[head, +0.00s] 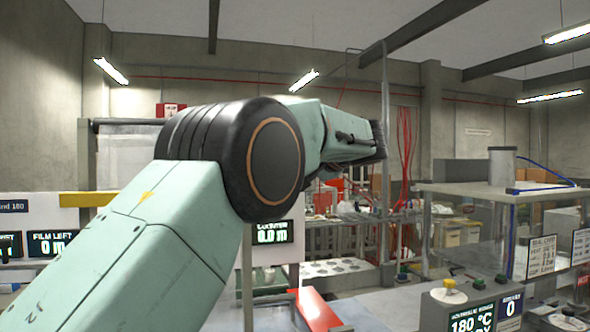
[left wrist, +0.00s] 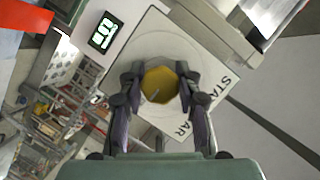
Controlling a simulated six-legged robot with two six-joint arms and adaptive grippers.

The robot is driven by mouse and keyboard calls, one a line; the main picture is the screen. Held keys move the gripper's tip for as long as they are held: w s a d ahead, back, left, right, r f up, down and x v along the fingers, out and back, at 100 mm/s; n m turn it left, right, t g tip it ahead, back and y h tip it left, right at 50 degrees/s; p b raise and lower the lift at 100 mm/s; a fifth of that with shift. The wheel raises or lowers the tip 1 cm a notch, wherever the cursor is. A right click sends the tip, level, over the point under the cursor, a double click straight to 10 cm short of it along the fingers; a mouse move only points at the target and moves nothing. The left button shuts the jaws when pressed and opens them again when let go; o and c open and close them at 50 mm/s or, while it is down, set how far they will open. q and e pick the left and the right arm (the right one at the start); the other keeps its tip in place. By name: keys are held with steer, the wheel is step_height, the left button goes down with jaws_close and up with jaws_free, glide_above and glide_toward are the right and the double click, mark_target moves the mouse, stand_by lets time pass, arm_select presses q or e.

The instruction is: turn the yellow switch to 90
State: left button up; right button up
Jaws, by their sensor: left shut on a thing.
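In the left wrist view a yellow many-sided switch (left wrist: 160,84) sits on a round base on a white plate (left wrist: 190,127). Black lettering beginning "STA" runs along the plate; the rest is partly covered. A short mark shows on the switch face towards the lower left. The fingers of my left gripper (left wrist: 161,84) are closed on the switch from both sides. In the head view my left arm covers this spot, and neither fingers nor held switch can be made out. My right gripper is in neither view.
A counter display (head: 272,232) reads 0.0 m behind my arm. At the lower right another yellow knob (head: 449,286) tops a console showing 180 °C (head: 472,319). A grey-topped frame (head: 480,190) stands on the right. A red bar (head: 318,310) lies low in the middle.

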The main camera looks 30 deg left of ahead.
arm_select(q)
steer(key=o, duration=1.2)
steer(key=shift+d, duration=0.1)
steer(key=v, duration=1.1)
steer(key=shift+s+d, duration=0.2)
steer(key=shift+d, duration=0.15)
steer(key=shift+s+d, duration=0.1)
